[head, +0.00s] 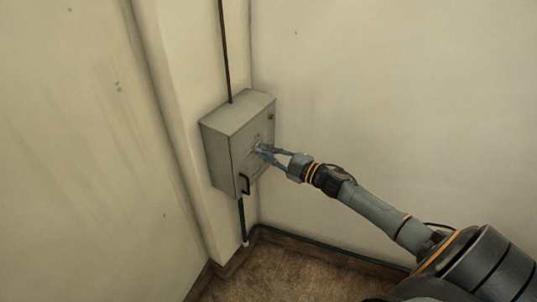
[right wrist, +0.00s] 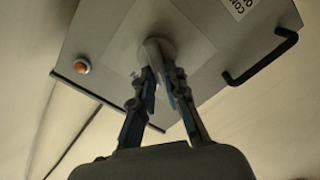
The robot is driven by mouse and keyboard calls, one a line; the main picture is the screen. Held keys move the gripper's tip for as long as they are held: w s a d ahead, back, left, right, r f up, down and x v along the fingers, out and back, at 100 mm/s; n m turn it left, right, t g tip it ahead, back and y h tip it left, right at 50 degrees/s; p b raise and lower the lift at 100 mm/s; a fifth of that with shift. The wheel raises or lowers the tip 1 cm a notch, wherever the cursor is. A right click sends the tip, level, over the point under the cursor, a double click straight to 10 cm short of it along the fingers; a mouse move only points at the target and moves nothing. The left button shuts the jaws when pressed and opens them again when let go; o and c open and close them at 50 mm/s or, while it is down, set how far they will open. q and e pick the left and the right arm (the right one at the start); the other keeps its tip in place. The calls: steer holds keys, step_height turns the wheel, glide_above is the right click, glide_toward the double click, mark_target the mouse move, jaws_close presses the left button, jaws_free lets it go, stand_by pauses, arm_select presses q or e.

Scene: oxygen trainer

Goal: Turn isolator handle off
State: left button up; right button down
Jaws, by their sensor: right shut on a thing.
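A grey isolator box (head: 225,148) is mounted on the wall near the corner. My right gripper (head: 260,149) reaches its front face from the right. In the right wrist view, my right gripper (right wrist: 166,85) has its two fingers on either side of the pale, rounded isolator handle (right wrist: 157,52) at the middle of the panel. The fingers are shut on the handle and partly hide it, so its exact angle is unclear. My left gripper is not in view.
A black door pull (head: 245,184) is on the box's lower front; it also shows in the right wrist view (right wrist: 262,58). An orange-red lamp or button (right wrist: 82,67) sits on the panel. Conduits (head: 225,50) run above and below the box. Walls meet closely around it.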

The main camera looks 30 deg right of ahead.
steer(key=n+b, duration=0.1)
steer(key=n, duration=0.1)
steer(key=n+b, duration=0.1)
steer(key=n, duration=0.1)
steer(key=f+n+b, duration=0.1)
steer(key=n, duration=0.1)
steer(key=shift+a+n, duration=0.1)
steer(key=shift+n, duration=0.2)
stand_by(0.5)
steer(key=c, duration=1.4)
jaws_free()
steer(key=shift+r, duration=0.1)
steer(key=shift+o, duration=0.2)
steer(key=v, duration=1.2)
